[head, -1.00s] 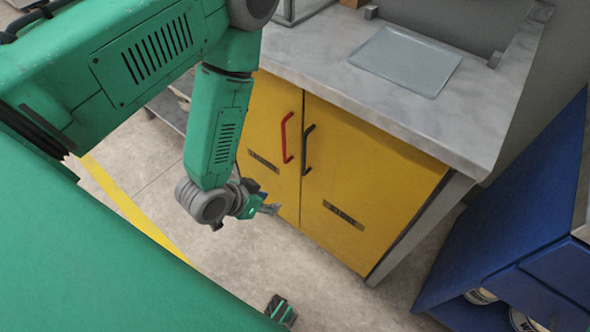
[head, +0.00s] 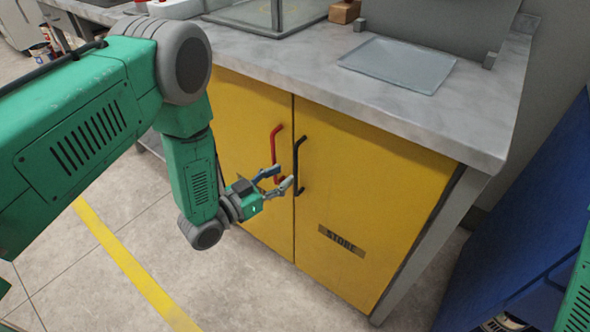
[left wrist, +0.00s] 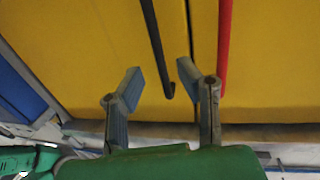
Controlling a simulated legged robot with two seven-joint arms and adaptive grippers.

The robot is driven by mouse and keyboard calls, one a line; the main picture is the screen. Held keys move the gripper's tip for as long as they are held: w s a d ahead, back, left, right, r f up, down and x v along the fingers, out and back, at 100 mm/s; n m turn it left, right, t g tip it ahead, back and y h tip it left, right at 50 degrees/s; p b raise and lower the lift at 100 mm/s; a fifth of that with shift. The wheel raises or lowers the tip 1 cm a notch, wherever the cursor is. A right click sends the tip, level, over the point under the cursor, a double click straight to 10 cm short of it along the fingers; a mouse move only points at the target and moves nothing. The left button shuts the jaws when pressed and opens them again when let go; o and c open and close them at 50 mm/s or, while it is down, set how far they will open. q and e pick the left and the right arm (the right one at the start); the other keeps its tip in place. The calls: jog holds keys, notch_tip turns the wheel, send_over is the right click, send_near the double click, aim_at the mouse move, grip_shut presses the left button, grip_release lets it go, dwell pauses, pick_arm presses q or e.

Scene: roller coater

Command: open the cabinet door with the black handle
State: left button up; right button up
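The yellow cabinet has two doors. The right door (head: 365,210), marked STORE, bears the black handle (head: 299,165); the left door (head: 235,120) bears a red handle (head: 275,150). My left gripper (head: 283,177) is open and empty in front of the doors, near the lower parts of both handles. In the left wrist view, its two fingers (left wrist: 160,78) are spread. The lower end of the black handle (left wrist: 156,50) appears between them, and the red handle (left wrist: 224,45) lies outside the right finger. Contact cannot be told. My right gripper is not in view.
A grey marbled countertop (head: 300,65) overhangs the doors, with a flat glassy tray (head: 397,65) on it. A blue cabinet (head: 525,230) stands at the right. The floor (head: 215,290) before the doors is clear.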

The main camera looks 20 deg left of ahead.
aim_at(295, 168)
pick_arm(q)
jog(key=x, duration=0.4)
jog(key=shift+w+d+b, duration=0.1)
jog(key=shift+d+b, duration=0.05)
jog(key=shift+b, duration=0.2)
jog(key=shift+w, duration=0.4)
jog(key=shift+d, duration=0.1)
grip_shut()
